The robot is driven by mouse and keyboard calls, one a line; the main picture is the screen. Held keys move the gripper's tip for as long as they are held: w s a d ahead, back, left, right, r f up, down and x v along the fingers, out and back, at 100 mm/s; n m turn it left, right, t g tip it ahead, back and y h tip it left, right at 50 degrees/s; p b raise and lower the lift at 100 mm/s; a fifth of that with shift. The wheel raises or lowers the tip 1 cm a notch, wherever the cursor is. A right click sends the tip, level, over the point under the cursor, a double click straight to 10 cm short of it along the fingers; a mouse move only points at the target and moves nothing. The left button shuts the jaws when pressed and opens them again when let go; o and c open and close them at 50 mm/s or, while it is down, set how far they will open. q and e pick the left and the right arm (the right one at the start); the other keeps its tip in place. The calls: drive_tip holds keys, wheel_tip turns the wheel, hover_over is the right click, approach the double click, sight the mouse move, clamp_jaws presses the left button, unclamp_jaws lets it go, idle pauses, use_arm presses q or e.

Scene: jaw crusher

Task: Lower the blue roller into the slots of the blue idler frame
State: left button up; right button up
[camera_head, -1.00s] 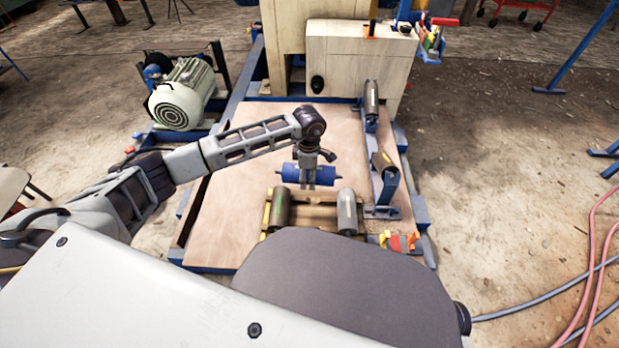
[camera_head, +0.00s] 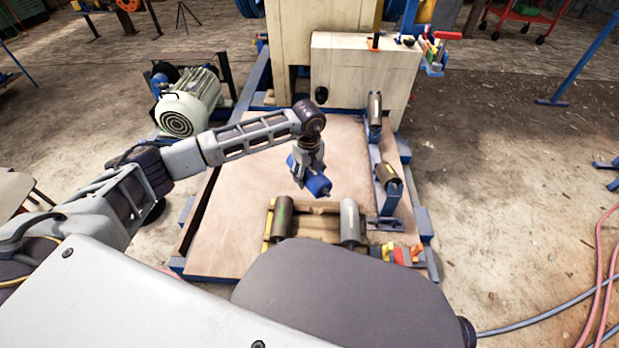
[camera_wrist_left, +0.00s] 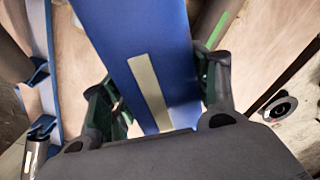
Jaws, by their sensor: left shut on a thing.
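The blue roller (camera_head: 318,184) is held in the air by my left gripper (camera_head: 308,174), above the wooden board. It lies at a slant, with one end toward the lower right of the head view. In the left wrist view the blue roller (camera_wrist_left: 150,55), with a pale stripe, sits between the two fingers (camera_wrist_left: 155,100). The blue idler frame (camera_head: 384,222) stands to the right of the gripper, apart from the roller, and holds two dark rollers with a gap between them. Its slots are too small to make out. My right gripper is out of view.
A wooden rack (camera_head: 316,221) with a green-striped roller (camera_head: 283,218) and a grey roller (camera_head: 349,220) lies in front of the held roller. Coloured small pieces (camera_head: 402,254) lie at the right front. The board's left part (camera_head: 225,225) is clear. A motor (camera_head: 188,106) stands at the left.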

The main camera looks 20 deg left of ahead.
use_arm(q)
drive_tip(key=m, duration=0.2)
drive_tip(key=r+m, duration=0.1)
drive_tip(key=m, duration=0.1)
drive_tip(key=a+r+m, duration=0.1)
drive_tip(key=shift+w+r+m, duration=0.2)
drive_tip(key=shift+w+m, duration=0.2)
drive_tip(key=m, duration=0.1)
drive_tip(key=r+m, duration=0.1)
drive_tip(key=m, duration=0.3)
drive_tip(key=shift+w+a+r, duration=0.25)
drive_tip(key=shift+a+r, duration=0.1)
drive_tip(key=shift+s, duration=0.15)
